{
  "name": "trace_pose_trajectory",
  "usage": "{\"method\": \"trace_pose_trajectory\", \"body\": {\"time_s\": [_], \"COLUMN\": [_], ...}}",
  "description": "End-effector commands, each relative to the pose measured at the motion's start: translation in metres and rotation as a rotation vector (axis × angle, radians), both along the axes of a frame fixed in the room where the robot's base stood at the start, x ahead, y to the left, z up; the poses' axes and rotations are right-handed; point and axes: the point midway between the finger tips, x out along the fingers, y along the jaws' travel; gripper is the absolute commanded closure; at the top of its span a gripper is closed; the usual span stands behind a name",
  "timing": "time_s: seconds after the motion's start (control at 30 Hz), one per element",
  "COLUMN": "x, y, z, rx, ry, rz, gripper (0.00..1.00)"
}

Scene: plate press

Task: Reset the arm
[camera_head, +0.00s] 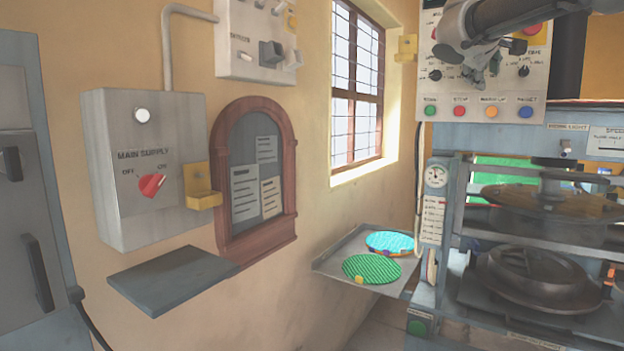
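My arm reaches in from the upper right, and my gripper (482,72) hangs at its end in front of the upper control panel (452,100). The gripper is small and dark here. I cannot tell whether its fingers are open or shut, and I see no object in it. It covers part of the panel's middle, above the row of green, red, orange and blue buttons.
The press (535,235) with round platens stands at right. A tray (337,262) beside it holds a green disc (371,268) and a cyan disc (391,242). At left are a main supply box (125,200) with a red switch (151,185) and a grey shelf (172,280).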

Motion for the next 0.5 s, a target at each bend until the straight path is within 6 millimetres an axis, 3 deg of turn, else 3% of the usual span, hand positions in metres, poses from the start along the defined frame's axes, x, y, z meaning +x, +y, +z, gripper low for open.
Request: {"method": "trace_pose_trajectory", "body": {"time_s": [0.03, 0.2, 0.4, 0.5], "x": [-0.017, -0.089, -0.199, -0.249], "y": [-0.004, -0.004, 0.02, 0.037], "z": [-0.038, -0.164, -0.287, -0.332], "rx": [0.067, 0.317, 0.63, 0.775], "ry": [0.07, 0.296, 0.49, 0.543], "rz": [-0.009, -0.045, -0.095, -0.124], "gripper": [0.67, 0.67, 0.67, 0.67]}}
